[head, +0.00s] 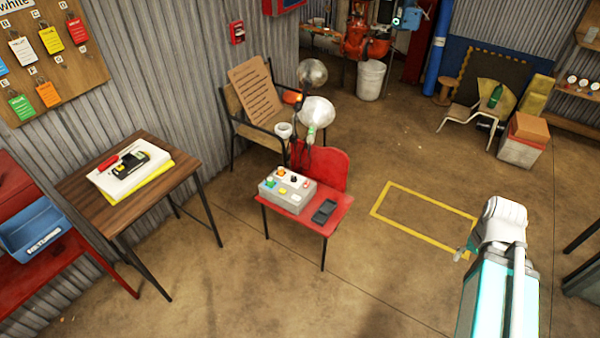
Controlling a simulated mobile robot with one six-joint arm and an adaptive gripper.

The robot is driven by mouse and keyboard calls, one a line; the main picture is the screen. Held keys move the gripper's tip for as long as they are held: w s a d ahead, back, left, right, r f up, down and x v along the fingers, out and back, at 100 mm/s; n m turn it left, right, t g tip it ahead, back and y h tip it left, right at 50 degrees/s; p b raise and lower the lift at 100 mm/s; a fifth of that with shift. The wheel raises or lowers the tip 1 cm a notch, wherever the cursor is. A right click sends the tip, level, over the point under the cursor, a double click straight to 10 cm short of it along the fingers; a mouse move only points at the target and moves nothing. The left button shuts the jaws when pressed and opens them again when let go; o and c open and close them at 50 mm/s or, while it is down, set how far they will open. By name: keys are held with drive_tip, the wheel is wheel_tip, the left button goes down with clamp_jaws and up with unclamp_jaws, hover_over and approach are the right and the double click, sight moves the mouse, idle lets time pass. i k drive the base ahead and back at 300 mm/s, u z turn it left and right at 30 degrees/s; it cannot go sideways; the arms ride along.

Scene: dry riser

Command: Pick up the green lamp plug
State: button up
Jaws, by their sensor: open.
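A grey control box (288,194) sits on the red chair (333,208), its top set with small coloured parts. A small green-and-blue part (270,183) is at the box's left end. Another small green part (311,130) shows below a shiny round lamp head (317,112) above the chair back. Both are too small to tell which is the green lamp plug. My arm rises at the lower right; only a small grey part of my gripper (461,254) shows beside the white wrist, well right of the chair. The rest is hidden, and nothing is seen held.
A black handset-like object (324,211) lies on the chair's front right. A wooden table (78,197) stands left, an armchair (233,108) behind. Bare floor and a yellow floor outline (383,197) lie between the chair and my arm.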

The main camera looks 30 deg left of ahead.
sight(270, 182)
drive_tip(key=z, duration=0.05)
drive_tip(key=i, duration=1.4)
drive_tip(key=u, duration=0.8)
drive_tip(key=i, duration=0.4)
drive_tip(key=u, duration=0.4)
drive_tip(key=k, duration=0.9)
drive_tip(key=u, duration=0.15)
drive_tip(key=i, duration=0.5)
